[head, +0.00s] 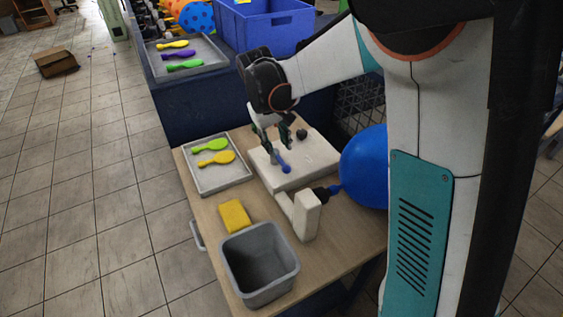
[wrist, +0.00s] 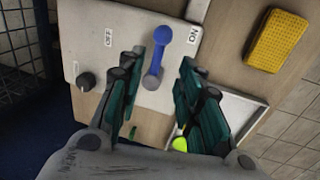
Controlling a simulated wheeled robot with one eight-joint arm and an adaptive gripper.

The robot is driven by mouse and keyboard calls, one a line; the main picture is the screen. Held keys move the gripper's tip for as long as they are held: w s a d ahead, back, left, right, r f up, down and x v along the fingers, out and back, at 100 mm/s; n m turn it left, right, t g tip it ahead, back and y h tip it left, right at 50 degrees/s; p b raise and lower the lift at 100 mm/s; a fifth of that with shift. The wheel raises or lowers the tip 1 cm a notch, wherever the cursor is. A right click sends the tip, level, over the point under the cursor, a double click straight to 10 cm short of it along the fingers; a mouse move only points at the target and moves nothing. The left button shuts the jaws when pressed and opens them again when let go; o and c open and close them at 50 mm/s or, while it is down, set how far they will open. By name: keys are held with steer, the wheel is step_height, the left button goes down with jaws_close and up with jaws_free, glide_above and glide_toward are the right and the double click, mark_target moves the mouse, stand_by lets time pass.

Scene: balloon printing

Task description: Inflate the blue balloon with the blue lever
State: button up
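The blue balloon (head: 364,168) is round and swollen on the black nozzle (head: 322,194) of the white stand, partly hidden behind my arm. The blue lever (head: 285,168) stands on the white control box (head: 300,165). In the wrist view the lever (wrist: 158,60) has its round knob toward the top, nearer the ON label (wrist: 193,36) than the OFF label (wrist: 108,38). My gripper (head: 273,150) is over the box. In the wrist view my gripper (wrist: 175,50) is open, with the lever between its fingers and a visible gap on the right side.
A black dial (wrist: 86,81) is on the box. A tray (head: 223,176) with green and yellow balloons lies left of it. A yellow sponge (head: 235,216) and grey bin (head: 259,263) are in front. Another balloon tray (head: 203,66) and a blue crate (head: 275,30) stand behind.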

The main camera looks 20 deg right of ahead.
mark_target(283, 162)
steer(key=f, duration=0.2)
steer(key=d+f+b, duration=0.1)
steer(key=f, duration=0.1)
steer(key=f+b, duration=0.1)
steer(key=f, duration=0.2)
steer(key=shift+w+d+f, duration=0.1)
steer(key=shift+w+d, duration=0.05)
steer(key=shift+d, duration=0.1)
steer(key=shift+c, duration=0.3)
jaws_close()
